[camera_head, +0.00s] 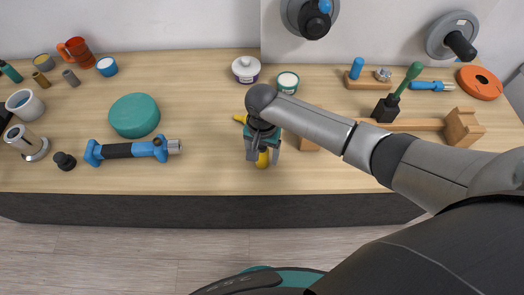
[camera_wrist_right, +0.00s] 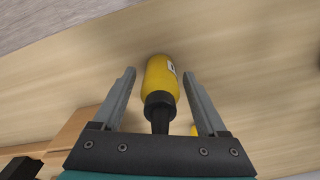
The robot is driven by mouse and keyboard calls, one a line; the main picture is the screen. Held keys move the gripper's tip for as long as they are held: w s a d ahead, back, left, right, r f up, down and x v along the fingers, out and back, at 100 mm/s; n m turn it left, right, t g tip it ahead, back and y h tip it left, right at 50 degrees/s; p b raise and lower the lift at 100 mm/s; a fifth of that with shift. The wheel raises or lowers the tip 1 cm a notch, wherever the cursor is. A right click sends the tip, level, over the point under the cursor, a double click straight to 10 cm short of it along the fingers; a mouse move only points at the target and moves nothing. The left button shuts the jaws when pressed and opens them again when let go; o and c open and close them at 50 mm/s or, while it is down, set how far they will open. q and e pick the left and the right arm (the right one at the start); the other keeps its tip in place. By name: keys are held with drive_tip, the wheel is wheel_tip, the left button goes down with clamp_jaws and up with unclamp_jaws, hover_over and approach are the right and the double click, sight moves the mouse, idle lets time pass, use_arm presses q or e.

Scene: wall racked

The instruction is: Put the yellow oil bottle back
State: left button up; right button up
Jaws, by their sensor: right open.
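The yellow oil bottle (camera_wrist_right: 160,78), with a black cap and nozzle, is between the two fingers of my right gripper (camera_wrist_right: 160,75) in the right wrist view. Its nozzle end points toward the gripper's palm. Gaps show between the bottle and both fingers, so the gripper is open around it. In the head view my right gripper (camera_head: 262,153) is above the worktop near its front edge, hiding most of the bottle (camera_head: 262,160). I cannot tell whether the bottle stands or lies. My left gripper is not in view.
Another yellow piece (camera_head: 240,118) shows just behind the gripper. A wooden rack (camera_head: 462,127) and a green-handled tool (camera_head: 408,78) are on the right. A white pot (camera_head: 246,69) and a white-lidded green jar (camera_head: 287,81) stand behind. A blue tool (camera_head: 128,149) lies left, with bare worktop between.

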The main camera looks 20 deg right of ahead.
drive_tip(key=shift+f+b, duration=0.15)
drive_tip(key=shift+b, duration=0.55)
wheel_tip(320, 180, up, 16)
drive_tip(key=p, duration=0.2)
drive_tip(key=shift+w+a+f, duration=0.2)
drive_tip(key=shift+w+a, duration=0.1)
